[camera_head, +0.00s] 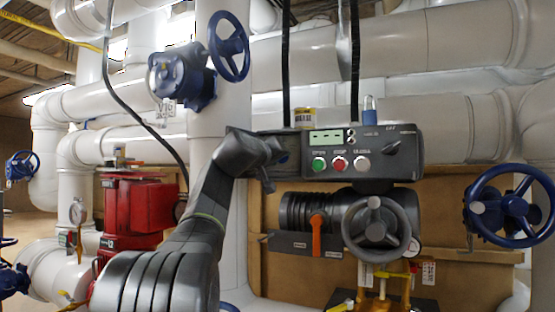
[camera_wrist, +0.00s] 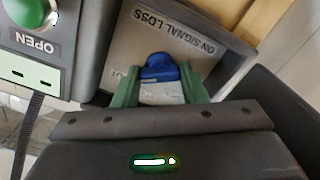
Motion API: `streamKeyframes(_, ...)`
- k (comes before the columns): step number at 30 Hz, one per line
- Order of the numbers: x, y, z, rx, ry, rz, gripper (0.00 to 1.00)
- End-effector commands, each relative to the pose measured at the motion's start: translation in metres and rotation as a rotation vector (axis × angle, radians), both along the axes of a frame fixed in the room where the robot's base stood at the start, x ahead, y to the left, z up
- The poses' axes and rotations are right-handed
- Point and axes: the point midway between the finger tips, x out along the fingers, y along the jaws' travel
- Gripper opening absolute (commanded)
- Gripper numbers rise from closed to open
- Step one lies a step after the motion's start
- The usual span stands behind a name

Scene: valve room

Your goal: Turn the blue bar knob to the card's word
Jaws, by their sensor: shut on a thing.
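The blue bar knob (camera_wrist: 158,70) shows in the wrist view on a grey plate (camera_wrist: 195,38) lettered "ON SIGNAL LOSS", which appears upside down. My gripper (camera_wrist: 160,84) has its two green fingers on either side of the knob, shut on it. Letters by the left finger are partly covered, ending in what looks like "UT". In the head view my gripper (camera_head: 272,163) is at the left end of the grey control box (camera_head: 340,180), and the knob is hidden there.
The box front has green, red and white buttons (camera_head: 338,164) and a black selector (camera_head: 392,147). A grey handwheel (camera_head: 376,232) and an orange lever (camera_head: 316,235) sit below. Red equipment (camera_head: 135,210) stands left of my arm. A blue handwheel (camera_head: 510,205) is at the right.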

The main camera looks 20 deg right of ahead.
Motion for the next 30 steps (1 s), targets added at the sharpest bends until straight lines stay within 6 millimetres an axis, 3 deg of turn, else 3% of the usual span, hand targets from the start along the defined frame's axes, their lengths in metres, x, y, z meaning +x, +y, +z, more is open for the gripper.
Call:
streamKeyframes(9,0.001,-0.001,-0.002,0.003,0.004,-0.001,0.15)
streamKeyframes(10,0.001,0.000,-0.002,0.003,0.004,-0.001,0.44)
streamKeyframes(12,0.001,0.000,-0.002,0.002,0.003,-0.001,0.58)
streamKeyframes(13,0.001,0.000,-0.002,0.002,0.003,-0.001,0.60)
streamKeyframes(23,-0.002,0.002,-0.001,0.000,0.001,0.000,0.60)
streamKeyframes(30,-0.024,0.028,-0.003,-0.001,0.001,0.001,0.60)
